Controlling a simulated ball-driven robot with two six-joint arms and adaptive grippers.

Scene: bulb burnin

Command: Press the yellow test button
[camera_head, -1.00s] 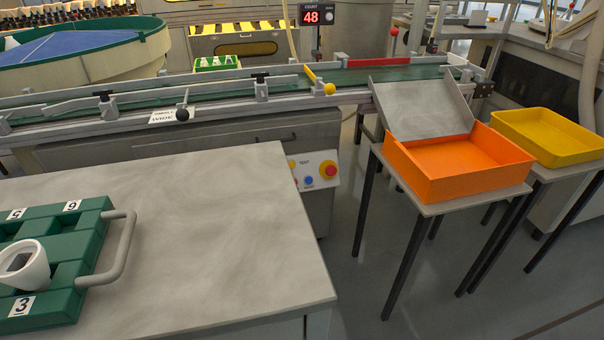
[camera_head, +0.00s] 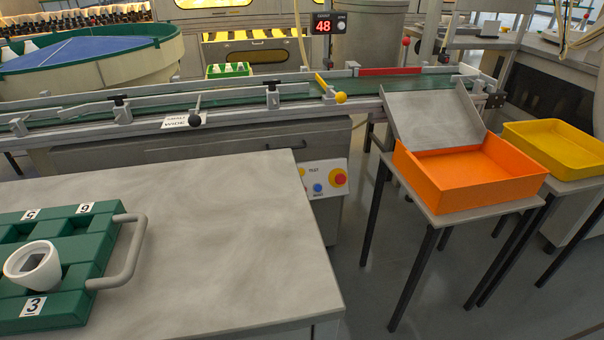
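A white control panel (camera_head: 324,180) is on the front of the conveyor stand, just past the right far corner of the grey table. A yellow button (camera_head: 302,172) shows at the panel's upper left, partly cut off by the panel's edge, near the small "TEST" label. A blue button (camera_head: 318,188) sits lower, and a large red knob on a yellow base (camera_head: 339,179) is at the right. Neither of my grippers is in the picture, so I cannot see their state.
The grey table (camera_head: 220,220) stands in front, with a green numbered tray (camera_head: 70,307) holding a white cup-like piece (camera_head: 33,265). Behind runs the conveyor (camera_head: 235,95). An orange bin (camera_head: 470,175) and yellow bin (camera_head: 560,150) stand right. A counter (camera_head: 322,26) reads 48.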

